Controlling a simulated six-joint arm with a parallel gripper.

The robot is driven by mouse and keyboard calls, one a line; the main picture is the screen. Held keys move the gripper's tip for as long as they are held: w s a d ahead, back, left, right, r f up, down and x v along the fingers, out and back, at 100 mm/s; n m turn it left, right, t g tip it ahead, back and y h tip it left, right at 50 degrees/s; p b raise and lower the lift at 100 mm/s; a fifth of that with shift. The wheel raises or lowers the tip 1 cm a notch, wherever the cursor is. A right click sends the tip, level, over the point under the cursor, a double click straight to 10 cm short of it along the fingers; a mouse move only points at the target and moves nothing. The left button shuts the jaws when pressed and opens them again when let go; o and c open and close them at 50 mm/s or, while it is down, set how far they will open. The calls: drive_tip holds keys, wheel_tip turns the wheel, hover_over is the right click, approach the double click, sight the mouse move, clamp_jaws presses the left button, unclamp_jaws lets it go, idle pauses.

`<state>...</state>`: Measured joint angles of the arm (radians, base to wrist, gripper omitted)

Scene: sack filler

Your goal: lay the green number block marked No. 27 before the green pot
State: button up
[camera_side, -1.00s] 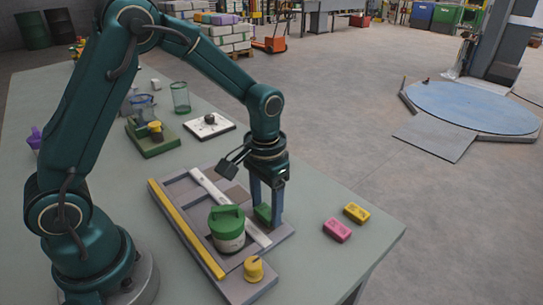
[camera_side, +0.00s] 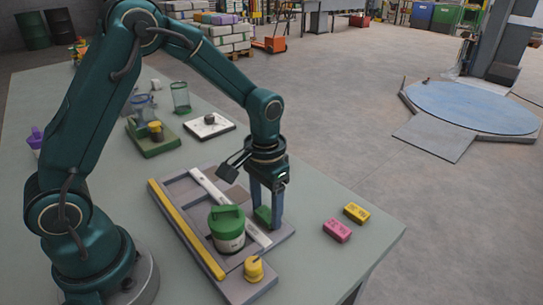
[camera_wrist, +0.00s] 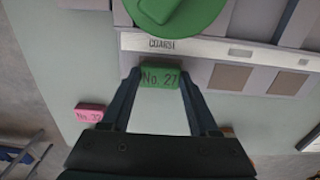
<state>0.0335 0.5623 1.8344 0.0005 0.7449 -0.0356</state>
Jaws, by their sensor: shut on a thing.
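The green number block (camera_side: 263,214) is between the fingers of my gripper (camera_side: 266,215), low at the right side of the grey tray. In the wrist view the block (camera_wrist: 160,77) reads No. 27, and my gripper (camera_wrist: 160,85) is shut on it. The green pot (camera_side: 227,230) has a green lid and a pale body and stands in the tray, just left of the block. Its green lid also shows at the top of the wrist view (camera_wrist: 190,14). A white strip (camera_wrist: 215,47) marked COARSE runs between pot and block. Whether the block touches the tray is hard to tell.
A pink block (camera_side: 337,230) and a yellow block (camera_side: 356,212) lie on the table right of the tray (camera_side: 283,232). Open table lies around the tray.

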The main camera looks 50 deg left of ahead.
idle(0.3)
drive_tip(key=o, duration=1.4)
drive_tip(key=shift+o, duration=0.3)
drive_tip(key=shift+r, duration=4)
